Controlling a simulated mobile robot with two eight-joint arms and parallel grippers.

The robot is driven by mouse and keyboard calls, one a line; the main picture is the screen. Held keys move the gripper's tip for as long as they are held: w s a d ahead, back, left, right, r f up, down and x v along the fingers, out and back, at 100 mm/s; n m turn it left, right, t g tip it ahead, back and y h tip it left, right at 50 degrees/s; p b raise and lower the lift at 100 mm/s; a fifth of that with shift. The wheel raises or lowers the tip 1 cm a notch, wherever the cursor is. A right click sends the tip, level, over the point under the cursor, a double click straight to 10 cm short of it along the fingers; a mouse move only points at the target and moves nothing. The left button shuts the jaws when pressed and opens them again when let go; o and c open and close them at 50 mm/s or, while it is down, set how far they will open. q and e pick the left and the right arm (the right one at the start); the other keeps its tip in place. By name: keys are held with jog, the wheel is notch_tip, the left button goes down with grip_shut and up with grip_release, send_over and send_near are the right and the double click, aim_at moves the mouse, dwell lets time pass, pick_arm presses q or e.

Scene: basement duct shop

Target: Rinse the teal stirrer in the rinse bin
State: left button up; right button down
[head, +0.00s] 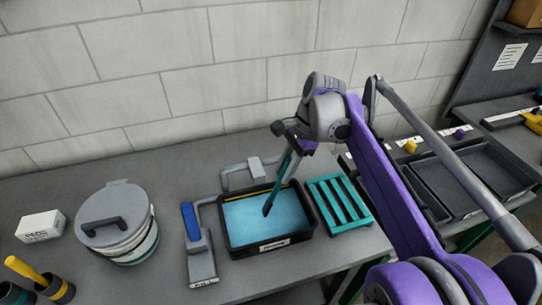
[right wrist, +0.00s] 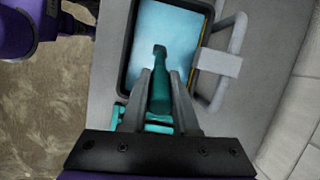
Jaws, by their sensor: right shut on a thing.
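The teal stirrer (head: 281,176) hangs tilted from my right gripper (head: 289,132), its dark lower end over or in the blue water of the rinse bin; I cannot tell whether it touches the water. The rinse bin (head: 234,249) is a black tray with a label on its front. In the right wrist view my right gripper (right wrist: 162,88) is shut on the teal stirrer (right wrist: 160,75), which points toward the rinse bin (right wrist: 127,62). My left gripper is not in view.
A teal slotted rack (head: 340,203) stands right of the bin. A grey stand with a blue part (head: 191,222) is at its left. A lidded bucket (head: 118,228), a white box (head: 40,226) and cups with a yellow handle (head: 25,270) stand farther left. Dark trays (head: 470,181) are at the right.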

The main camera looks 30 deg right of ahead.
aim_at(276, 189)
jog(key=shift+s+f, duration=0.35)
jog(key=shift+f, duration=0.1)
jog(key=shift+s+f, duration=0.1)
jog(key=shift+f, duration=0.1)
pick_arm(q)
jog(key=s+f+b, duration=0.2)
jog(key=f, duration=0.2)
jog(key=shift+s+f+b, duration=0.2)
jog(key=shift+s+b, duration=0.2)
pick_arm(e)
notch_tip(276, 189, down, 5)
jog(key=shift+f, duration=0.1)
jog(key=shift+w, duration=0.2)
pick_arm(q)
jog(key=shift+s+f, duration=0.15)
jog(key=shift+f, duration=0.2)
pick_arm(e)
jog(key=shift+s+f, duration=0.1)
jog(key=shift+f, duration=0.4)
dwell(0.5)
